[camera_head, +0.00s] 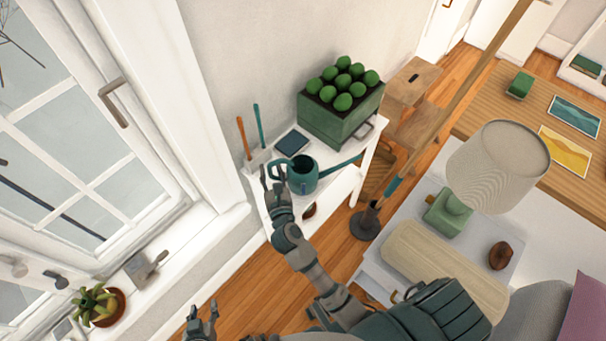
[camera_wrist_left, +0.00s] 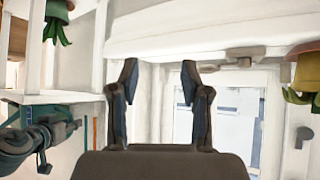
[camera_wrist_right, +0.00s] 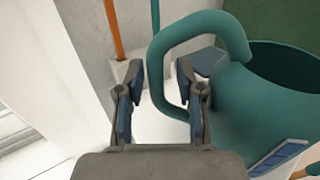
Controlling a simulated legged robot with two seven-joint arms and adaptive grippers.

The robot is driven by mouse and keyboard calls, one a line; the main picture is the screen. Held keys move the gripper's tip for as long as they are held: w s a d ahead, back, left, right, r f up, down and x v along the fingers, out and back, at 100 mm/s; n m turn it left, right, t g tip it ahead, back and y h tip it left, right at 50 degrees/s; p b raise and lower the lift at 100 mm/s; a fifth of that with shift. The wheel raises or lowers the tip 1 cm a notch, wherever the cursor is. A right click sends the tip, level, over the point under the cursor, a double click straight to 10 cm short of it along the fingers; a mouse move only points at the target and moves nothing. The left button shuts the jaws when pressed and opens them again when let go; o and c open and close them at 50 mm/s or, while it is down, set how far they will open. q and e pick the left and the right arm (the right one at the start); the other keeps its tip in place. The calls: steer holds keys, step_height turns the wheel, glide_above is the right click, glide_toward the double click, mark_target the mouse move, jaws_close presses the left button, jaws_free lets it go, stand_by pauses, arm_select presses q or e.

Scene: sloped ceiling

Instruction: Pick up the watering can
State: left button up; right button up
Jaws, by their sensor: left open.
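The teal watering can (camera_head: 303,178) stands upright on a white shelf unit (camera_head: 335,188). Its spout points right and its loop handle faces left. My right gripper (camera_head: 272,178) is at the handle side of the can. In the right wrist view, the fingers of the right gripper (camera_wrist_right: 160,92) are spread, with the handle (camera_wrist_right: 158,65) just ahead, partly between them and partly behind the right finger. The can body (camera_wrist_right: 240,105) is to the right. My left gripper (camera_head: 201,322) is low at the left, far from the can; in its wrist view the left gripper (camera_wrist_left: 160,85) is open and empty.
A green planter (camera_head: 335,125) with round plants stands behind the can, beside a dark blue tablet-like item (camera_head: 292,142). Orange (camera_head: 243,135) and teal (camera_head: 258,125) handled tools lean left of it. A potted succulent (camera_head: 100,305) sits on the windowsill. A lamp (camera_head: 497,165) stands right.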

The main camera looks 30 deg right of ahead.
steer(key=shift+a, duration=0.15)
steer(key=c, duration=0.4)
arm_select(q)
steer(key=shift+a, duration=0.3)
arm_select(e)
steer(key=shift+a+r, duration=0.1)
steer(key=shift+a, duration=0.1)
jaws_close()
arm_select(q)
steer(key=shift+d, duration=0.1)
arm_select(e)
steer(key=shift+d, duration=0.15)
steer(key=shift+d+r, duration=0.1)
step_height(320, 180, up, 4)
steer(key=shift+f+p, duration=0.1)
steer(key=shift+p, duration=1)
steer(key=a+v, duration=0.1)
steer(key=v, duration=0.6)
arm_select(q)
steer(key=s+a+f+g+y, duration=0.1)
steer(key=s+a+f+g, duration=0.1)
steer(key=s, duration=0.3)
steer(key=shift+s+g, duration=0.4)
steer(key=shift+g, duration=0.4)
arm_select(e)
glide_toward(269, 165)
steer(key=s+a, duration=0.4)
steer(key=shift+s+a+r, duration=0.15)
steer(key=shift+s+r, duration=0.1)
steer(key=shift+r, duration=0.2)
